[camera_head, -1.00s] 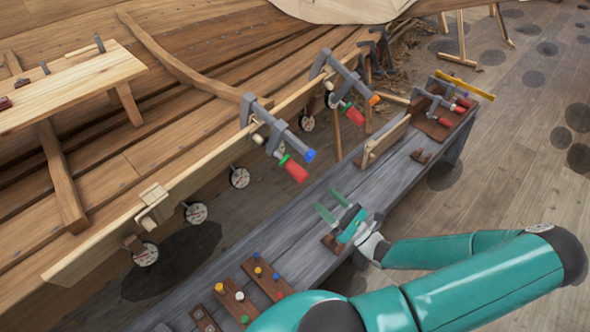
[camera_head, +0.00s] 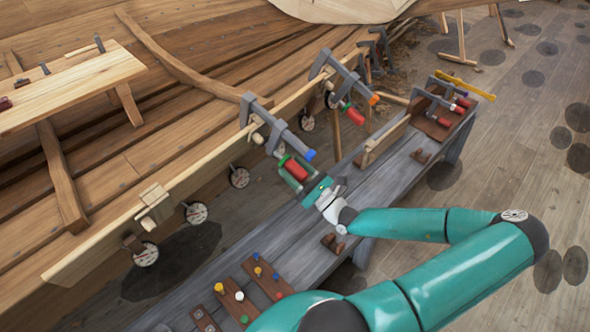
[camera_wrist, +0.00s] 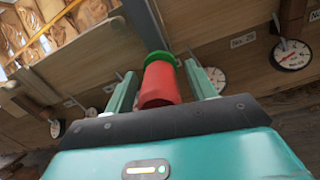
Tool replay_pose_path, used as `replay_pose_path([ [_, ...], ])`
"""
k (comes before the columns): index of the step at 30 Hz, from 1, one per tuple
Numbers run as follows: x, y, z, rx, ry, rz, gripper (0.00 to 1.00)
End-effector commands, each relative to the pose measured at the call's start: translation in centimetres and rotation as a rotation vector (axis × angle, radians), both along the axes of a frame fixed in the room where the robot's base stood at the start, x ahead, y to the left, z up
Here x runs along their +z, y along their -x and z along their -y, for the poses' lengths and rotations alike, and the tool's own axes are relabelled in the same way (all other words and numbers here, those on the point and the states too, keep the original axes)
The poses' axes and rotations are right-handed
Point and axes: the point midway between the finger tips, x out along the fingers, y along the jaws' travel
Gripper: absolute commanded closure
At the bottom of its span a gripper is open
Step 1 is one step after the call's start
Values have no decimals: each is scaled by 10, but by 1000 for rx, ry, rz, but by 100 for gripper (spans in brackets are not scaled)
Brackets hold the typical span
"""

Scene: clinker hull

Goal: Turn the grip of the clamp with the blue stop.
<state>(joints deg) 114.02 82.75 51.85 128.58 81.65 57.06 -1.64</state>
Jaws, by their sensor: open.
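The clamp with the blue stop (camera_head: 309,155) is fixed on the long plank, its grey bar reaching down to the right. Its red grip (camera_head: 297,170) with a green collar points down toward my gripper (camera_head: 289,178). My gripper is open, with one finger on each side of the red grip. In the wrist view the red grip (camera_wrist: 159,84) stands between the two teal fingers, with the green collar (camera_wrist: 160,58) beyond it. A narrow gap seems to show on either side; I cannot tell whether a finger touches it.
A second clamp with an orange stop (camera_head: 374,99) and red grip sits farther along the plank (camera_head: 95,257). Round dials (camera_head: 239,178) hang below the plank. The grey bench (camera_head: 325,221) below carries pegged boards (camera_head: 236,295) and a rack of clamps (camera_head: 440,108).

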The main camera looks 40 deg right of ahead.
Motion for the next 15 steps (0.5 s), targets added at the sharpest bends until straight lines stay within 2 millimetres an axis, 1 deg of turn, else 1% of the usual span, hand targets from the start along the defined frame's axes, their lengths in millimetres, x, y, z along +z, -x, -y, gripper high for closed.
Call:
replay_pose_path([
  [3,0,0,0,0,0,0,44],
  [4,0,0,0,0,0,0,48],
  [10,0,0,0,0,0,0,88],
  [11,0,0,0,0,0,0,89],
  [15,0,0,0,-1,4,1,89],
])
